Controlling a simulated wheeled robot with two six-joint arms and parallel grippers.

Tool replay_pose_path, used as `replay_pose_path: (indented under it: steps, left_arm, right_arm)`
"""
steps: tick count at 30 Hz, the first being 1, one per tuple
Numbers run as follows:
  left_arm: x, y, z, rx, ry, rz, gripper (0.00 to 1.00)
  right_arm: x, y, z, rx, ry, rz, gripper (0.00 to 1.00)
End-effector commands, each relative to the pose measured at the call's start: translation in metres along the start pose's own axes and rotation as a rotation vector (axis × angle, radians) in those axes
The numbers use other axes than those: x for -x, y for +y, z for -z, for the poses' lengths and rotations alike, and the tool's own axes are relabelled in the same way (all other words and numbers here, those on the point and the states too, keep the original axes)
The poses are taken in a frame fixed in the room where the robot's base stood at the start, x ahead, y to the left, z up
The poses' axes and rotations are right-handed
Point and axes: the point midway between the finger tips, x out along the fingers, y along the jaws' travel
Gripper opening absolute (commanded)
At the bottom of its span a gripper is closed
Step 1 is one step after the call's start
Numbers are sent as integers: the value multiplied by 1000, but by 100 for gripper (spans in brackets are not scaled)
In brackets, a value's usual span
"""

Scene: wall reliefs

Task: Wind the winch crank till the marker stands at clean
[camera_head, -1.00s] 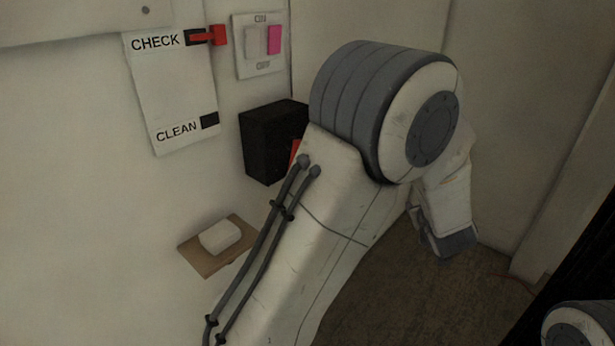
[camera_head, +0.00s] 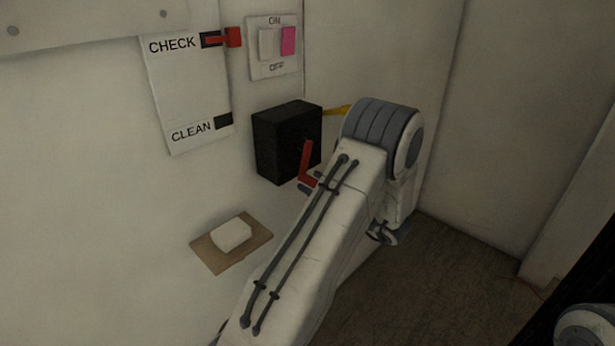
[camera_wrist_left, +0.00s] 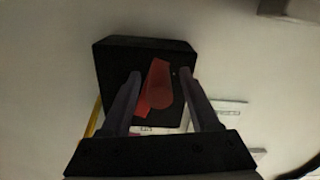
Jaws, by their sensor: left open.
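The black winch box (camera_head: 285,142) is mounted on the wall, with its red crank (camera_head: 306,160) on the front. The left wrist view shows the crank (camera_wrist_left: 158,88) against the box (camera_wrist_left: 115,60). My left gripper (camera_head: 308,181) is open, its fingertips close to the crank; the rest is hidden behind my arm. In the left wrist view the crank appears between the open fingers (camera_wrist_left: 160,80); I cannot tell whether they touch it. The red marker (camera_head: 233,37) stands at CHECK on the white label plate (camera_head: 190,90); CLEAN (camera_head: 191,132) is lower down. My right gripper is out of view.
A switch plate (camera_head: 273,47) with a pink rocker is right of the marker. A brown wall shelf (camera_head: 213,258) holds a white block (camera_head: 232,234) below the winch. A yellow piece (camera_head: 337,110) juts out beside the box. Floor on the right is clear.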

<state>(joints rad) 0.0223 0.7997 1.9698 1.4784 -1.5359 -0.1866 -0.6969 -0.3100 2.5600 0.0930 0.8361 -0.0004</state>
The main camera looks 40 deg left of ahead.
Motion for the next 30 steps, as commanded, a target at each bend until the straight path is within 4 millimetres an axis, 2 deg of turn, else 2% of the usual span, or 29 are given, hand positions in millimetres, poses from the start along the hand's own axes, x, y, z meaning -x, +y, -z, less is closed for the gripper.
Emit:
replay_pose_path:
  steps: [1,6,16,17,21,30]
  left_arm:
    - [-9,0,2,0,0,4,62]
    - [-24,0,0,1,-1,1,62]
    - [-28,0,0,1,-1,-2,62]
    - [-28,0,0,1,-1,-2,54]
    - [-28,0,0,1,-1,-1,1]
    - [-28,0,-1,1,-2,0,0]
  right_arm:
    - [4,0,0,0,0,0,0]
    - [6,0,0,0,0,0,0]
    - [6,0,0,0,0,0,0]
    - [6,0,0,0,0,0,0]
    - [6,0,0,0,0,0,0]
    - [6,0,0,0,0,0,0]
